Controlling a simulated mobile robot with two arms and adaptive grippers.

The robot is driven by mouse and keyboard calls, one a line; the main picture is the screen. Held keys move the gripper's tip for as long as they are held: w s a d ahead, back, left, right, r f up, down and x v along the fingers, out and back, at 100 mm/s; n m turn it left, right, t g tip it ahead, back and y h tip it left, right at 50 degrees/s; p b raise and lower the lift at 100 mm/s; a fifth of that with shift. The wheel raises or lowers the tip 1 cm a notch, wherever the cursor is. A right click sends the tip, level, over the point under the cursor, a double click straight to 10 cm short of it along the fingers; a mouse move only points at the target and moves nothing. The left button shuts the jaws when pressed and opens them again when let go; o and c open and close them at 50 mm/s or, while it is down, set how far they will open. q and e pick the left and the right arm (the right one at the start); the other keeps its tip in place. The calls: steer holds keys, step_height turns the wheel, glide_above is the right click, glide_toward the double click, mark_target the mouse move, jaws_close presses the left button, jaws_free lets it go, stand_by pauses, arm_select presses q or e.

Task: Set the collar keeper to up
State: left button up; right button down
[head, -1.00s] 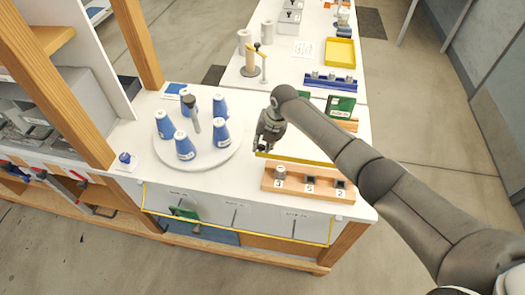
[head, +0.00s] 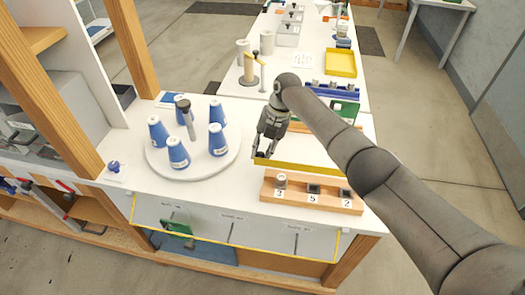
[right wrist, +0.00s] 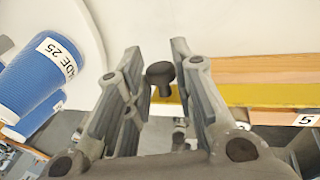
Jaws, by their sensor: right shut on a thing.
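My right gripper (head: 264,154) is low over the white bench top, at the left end of a yellow strip (head: 300,168). The fingers hide what lies under the knob in the head view. No readable label marks the collar keeper, so I cannot tell for certain that this knob is it. My left gripper is not in view.
A white round plate (head: 228,162) with several blue cones stands left of the gripper. A wooden block (head: 330,205) with numbered sockets lies in front and to the right. A white panel (head: 205,224) hangs on the bench front. A yellow tray (head: 340,63) stands farther back.

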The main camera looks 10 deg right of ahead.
steer(key=c, duration=1.2)
jaws_free()
steer(key=shift+w+f, duration=0.1)
steer(key=v, duration=1.2)
